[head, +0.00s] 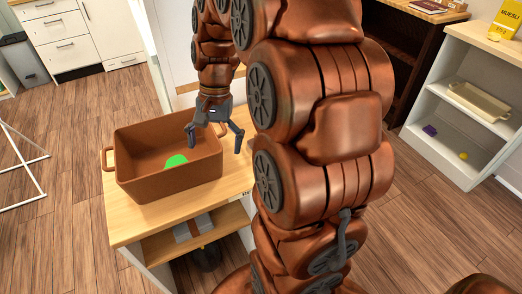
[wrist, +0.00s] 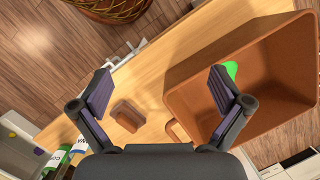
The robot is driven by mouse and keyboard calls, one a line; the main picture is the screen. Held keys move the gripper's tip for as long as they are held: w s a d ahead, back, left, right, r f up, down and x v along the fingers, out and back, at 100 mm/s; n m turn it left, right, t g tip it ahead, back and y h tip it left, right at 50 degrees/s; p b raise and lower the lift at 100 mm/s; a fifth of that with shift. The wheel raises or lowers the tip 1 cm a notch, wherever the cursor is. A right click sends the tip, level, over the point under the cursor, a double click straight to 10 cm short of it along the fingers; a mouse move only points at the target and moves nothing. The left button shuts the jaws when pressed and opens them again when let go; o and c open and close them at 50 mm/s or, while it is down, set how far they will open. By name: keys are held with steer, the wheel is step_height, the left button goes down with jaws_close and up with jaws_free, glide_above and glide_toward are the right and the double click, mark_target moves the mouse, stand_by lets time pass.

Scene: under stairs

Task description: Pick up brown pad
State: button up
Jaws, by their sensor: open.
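A small brown pad (wrist: 128,116) with rounded corners lies on the light wood tabletop in the wrist view, close to the left finger and left of the bin. I cannot make it out in the head view, where my arm covers part of the table. My gripper (head: 213,138) is open and empty above the table at the bin's right side. In the wrist view my gripper (wrist: 160,75) has its fingers spread wide, and the pad shows between them, apart from both.
A brown bin (head: 124,160) with handles and a green item (head: 176,161) inside stands on the table (head: 122,226); the bin also shows in the wrist view (wrist: 185,85). Labelled containers (wrist: 57,157) are at lower left there. A white shelf (head: 445,140) stands at right.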

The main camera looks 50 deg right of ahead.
steer(key=w+d+f+m+b, duration=0.1)
steer(key=d+f+m, duration=0.2)
steer(key=d, duration=0.5)
steer(key=w+d+f+m+t+y+b, duration=0.1)
steer(key=w+d+f+m, duration=0.1)
steer(key=d, duration=0.6)
steer(key=w+d+f+m+t+b, duration=0.1)
steer(key=d+f+m, duration=0.4)
steer(key=d, duration=0.3)
steer(key=shift+w+d+m+y+b, duration=0.3)
steer(key=shift+w+d+b, duration=0.05)
steer(key=shift+w+b, duration=0.05)
steer(key=shift+f, duration=0.3)
steer(key=shift+p+x, duration=0.55)
steer(key=shift+x, duration=3)
steer(key=c, duration=1.2)
steer(key=shift+r, duration=0.15)
